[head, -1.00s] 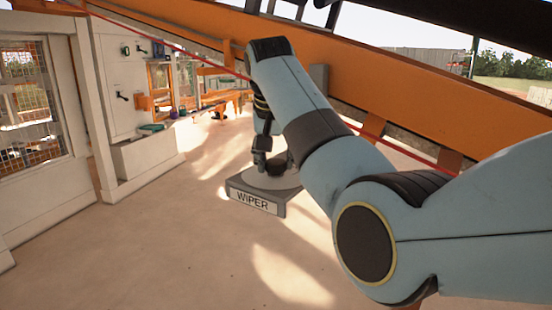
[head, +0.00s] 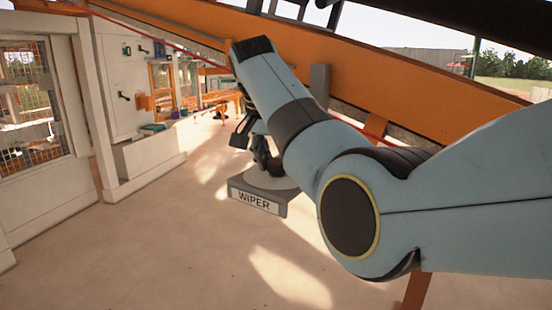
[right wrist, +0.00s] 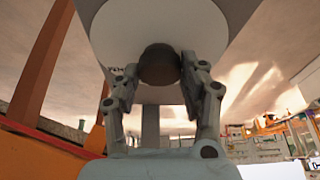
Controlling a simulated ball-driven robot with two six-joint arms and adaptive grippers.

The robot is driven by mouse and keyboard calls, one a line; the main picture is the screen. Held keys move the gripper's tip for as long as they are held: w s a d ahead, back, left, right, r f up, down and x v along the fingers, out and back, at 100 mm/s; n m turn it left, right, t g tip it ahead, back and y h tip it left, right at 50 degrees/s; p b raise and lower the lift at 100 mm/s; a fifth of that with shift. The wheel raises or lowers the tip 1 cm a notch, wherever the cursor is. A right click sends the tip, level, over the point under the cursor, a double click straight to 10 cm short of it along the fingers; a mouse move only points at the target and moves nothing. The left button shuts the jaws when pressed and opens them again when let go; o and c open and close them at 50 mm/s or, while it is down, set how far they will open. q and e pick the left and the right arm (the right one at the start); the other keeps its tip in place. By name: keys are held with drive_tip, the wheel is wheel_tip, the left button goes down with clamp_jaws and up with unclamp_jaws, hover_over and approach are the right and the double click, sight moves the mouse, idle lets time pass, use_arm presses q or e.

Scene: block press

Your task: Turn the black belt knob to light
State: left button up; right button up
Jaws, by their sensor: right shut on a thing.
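A grey box (head: 258,199) labelled WIPER stands on the pale floor in the head view. A white disc (head: 283,183) lies on its top. My right gripper (head: 266,163) reaches down over the disc, tilted. In the right wrist view the gripper (right wrist: 160,68) has its fingers on both sides of a dark round knob (right wrist: 160,65) and is shut on it. The white disc (right wrist: 150,22) shows behind that knob. In the head view the fingers hide most of the knob. I see no label reading belt or light. My left gripper is out of view.
A pale panel (head: 113,72) at the left carries a small black handle (head: 124,96). A long orange beam (head: 400,75) slopes behind my right arm. The floor (head: 150,240) left of and in front of the box is clear.

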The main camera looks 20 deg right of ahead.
drive_tip(key=o, duration=1.2)
drive_tip(key=shift+w, duration=0.1)
drive_tip(key=shift+c, duration=0.2)
drive_tip(key=v, duration=1.2)
